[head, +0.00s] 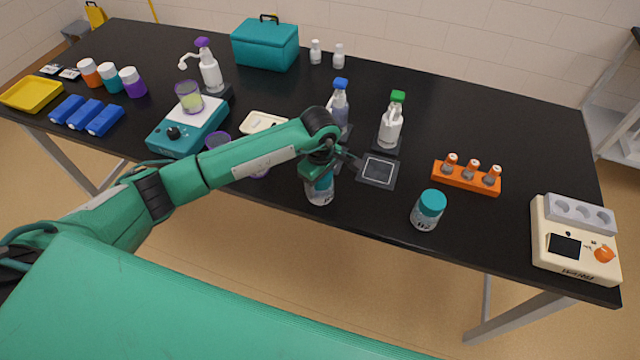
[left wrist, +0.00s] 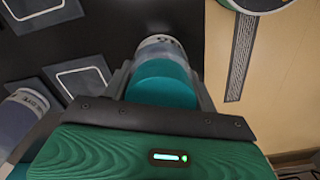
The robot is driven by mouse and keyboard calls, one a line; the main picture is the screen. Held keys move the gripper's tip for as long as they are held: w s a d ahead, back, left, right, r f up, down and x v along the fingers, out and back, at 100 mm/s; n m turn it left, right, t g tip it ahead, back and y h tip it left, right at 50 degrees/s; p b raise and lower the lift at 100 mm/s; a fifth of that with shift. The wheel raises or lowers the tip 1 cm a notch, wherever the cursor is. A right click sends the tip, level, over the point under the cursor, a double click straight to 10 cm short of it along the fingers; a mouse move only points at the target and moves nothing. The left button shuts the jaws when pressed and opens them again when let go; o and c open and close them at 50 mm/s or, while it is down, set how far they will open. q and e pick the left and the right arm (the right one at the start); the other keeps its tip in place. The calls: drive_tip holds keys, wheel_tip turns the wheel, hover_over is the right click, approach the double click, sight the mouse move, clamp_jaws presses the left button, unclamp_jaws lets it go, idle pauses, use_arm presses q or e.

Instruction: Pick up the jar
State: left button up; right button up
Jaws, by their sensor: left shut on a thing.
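My left gripper (head: 322,178) reaches over the front of the black table and is shut on a clear jar (head: 319,197) with a teal lid. The gripper hides part of this jar in the head view. In the left wrist view the jar's teal lid (left wrist: 160,82) sits between the two fingers (left wrist: 160,90). I cannot tell whether the jar touches the table. A second jar (head: 428,211) with a teal lid stands upright to the right, apart from the gripper. My right gripper is not in view.
A dark square pad (head: 378,171) lies just right of the gripper. Behind it stand a blue-topped bottle (head: 339,100) and a green-topped bottle (head: 391,122). An orange rack (head: 466,177) and a cream device (head: 572,245) stand at the right. The table's front edge is close.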

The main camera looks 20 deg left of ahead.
use_arm(q)
wheel_tip(320, 180, up, 25)
drive_tip(key=b, duration=0.3)
idle(0.4)
drive_tip(key=shift+f, duration=0.1)
